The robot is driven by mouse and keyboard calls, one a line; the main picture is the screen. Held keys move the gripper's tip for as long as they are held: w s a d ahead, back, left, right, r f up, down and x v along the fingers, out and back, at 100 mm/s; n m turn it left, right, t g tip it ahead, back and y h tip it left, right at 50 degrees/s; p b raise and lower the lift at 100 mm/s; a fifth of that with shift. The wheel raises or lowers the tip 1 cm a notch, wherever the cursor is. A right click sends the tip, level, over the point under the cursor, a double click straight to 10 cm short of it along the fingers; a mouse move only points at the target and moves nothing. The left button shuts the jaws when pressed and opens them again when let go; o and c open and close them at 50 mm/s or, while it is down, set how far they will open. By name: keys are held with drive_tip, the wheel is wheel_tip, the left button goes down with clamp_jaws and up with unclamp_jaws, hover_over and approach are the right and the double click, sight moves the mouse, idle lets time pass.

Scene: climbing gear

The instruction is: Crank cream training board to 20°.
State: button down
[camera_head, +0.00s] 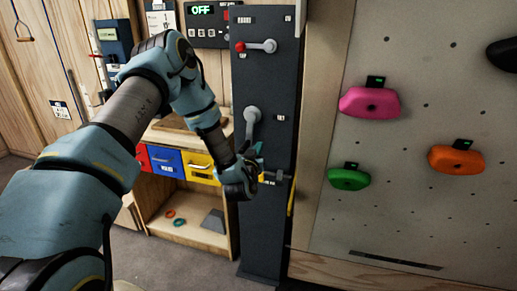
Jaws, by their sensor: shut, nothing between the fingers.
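The cream training board (405,105) fills the right side of the head view, with pink, orange and green holds on it. A tall dark column (264,82) stands to its left. On it are a lever with a red knob (241,47) near the top, a grey lever (252,118) in the middle and a small grey handle (275,177) lower down. My gripper (258,158) is shut and empty beside the lower part of the column, just left of the small handle. I cannot tell whether it touches the handle. The board's angle is not readable.
A low wooden cabinet (185,228) with red, blue and yellow drawers stands left of the column, behind my arm. A display reading OFF (202,10) hangs above. Grey floor (175,262) lies in front of the cabinet.

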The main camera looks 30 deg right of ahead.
drive_tip(key=shift+s+d, duration=0.15)
idle(0.5)
drive_tip(key=c, duration=1.6)
unclamp_jaws()
drive_tip(key=c, duration=0.5)
unclamp_jaws()
drive_tip(key=shift+c, duration=0.2)
drive_tip(key=b+v, duration=0.4)
drive_tip(key=v, duration=0.6)
drive_tip(key=shift+s+a, duration=0.15)
drive_tip(key=shift+a, duration=0.25)
drive_tip(key=shift+c, duration=0.3)
